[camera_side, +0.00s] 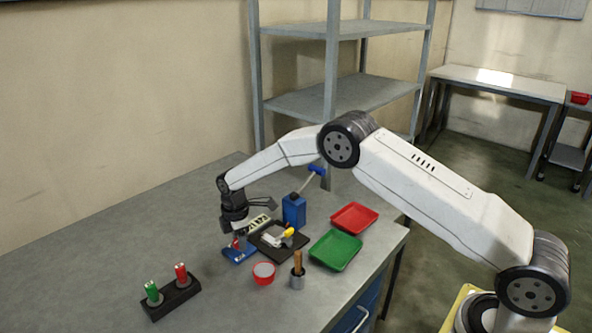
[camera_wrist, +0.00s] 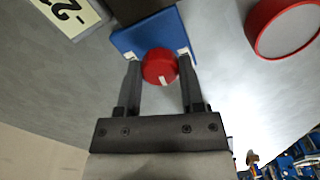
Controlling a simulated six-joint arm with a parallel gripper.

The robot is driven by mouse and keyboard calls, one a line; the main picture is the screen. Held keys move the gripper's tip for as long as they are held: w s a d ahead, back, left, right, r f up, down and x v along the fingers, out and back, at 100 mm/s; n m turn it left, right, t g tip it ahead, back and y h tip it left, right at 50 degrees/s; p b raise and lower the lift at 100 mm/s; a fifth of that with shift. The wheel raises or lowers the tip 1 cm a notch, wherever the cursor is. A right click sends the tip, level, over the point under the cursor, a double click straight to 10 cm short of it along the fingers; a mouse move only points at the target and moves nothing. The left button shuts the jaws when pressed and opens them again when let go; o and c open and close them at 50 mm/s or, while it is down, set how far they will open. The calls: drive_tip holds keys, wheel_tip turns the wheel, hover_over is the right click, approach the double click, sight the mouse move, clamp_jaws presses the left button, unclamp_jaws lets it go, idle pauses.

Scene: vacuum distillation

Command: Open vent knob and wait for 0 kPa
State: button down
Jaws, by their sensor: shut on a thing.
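My gripper (camera_side: 241,240) points down at the blue vent base (camera_side: 238,255). In the wrist view its two fingers (camera_wrist: 160,72) are on either side of the round red vent knob (camera_wrist: 158,68), shut on it. A short white mark shows on the knob's near side. The knob sits on the blue base (camera_wrist: 135,38).
A black tray (camera_side: 268,252) holds a device with a yellow part (camera_side: 289,232).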

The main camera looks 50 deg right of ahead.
drive_tip(key=shift+n, duration=0.6)
drive_tip(key=shift+c, duration=1.1)
unclamp_jaws()
drive_tip(key=shift+r, duration=0.1)
drive_tip(key=shift+r, duration=3.85)
